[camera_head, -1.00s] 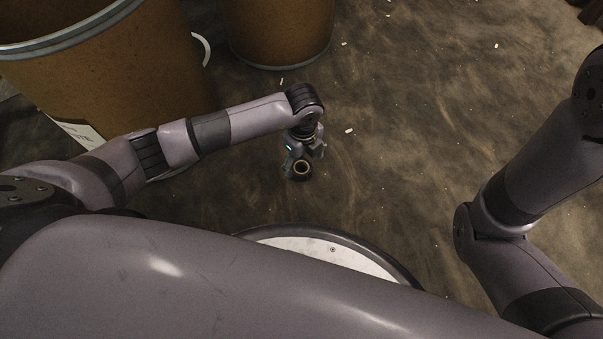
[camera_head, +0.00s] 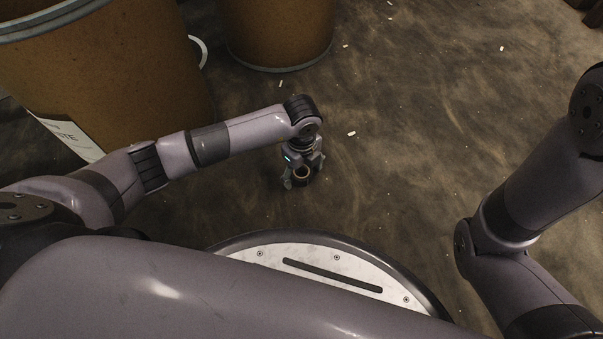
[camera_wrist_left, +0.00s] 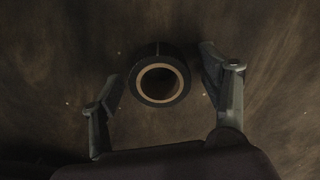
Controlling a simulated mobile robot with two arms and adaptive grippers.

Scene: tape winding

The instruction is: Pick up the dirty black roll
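The black roll (camera_head: 303,173) with a tan inner ring lies on the floor below the end of my left arm. In the left wrist view the roll (camera_wrist_left: 159,82) shows near the top middle, its hole facing up. My left gripper (camera_head: 301,180) is open, with its fingers on either side of the roll. In the left wrist view gaps show between the roll and both fingers of the gripper (camera_wrist_left: 163,92). The gripper partly hides the roll in the head view. My right arm shows at the right, but its gripper is out of view.
A large brown drum (camera_head: 120,80) with a white label stands at the left. A second brown drum (camera_head: 280,30) stands at the top. Small pale scraps, such as one (camera_head: 351,134), lie on the floor. The floor right of the roll is mostly clear.

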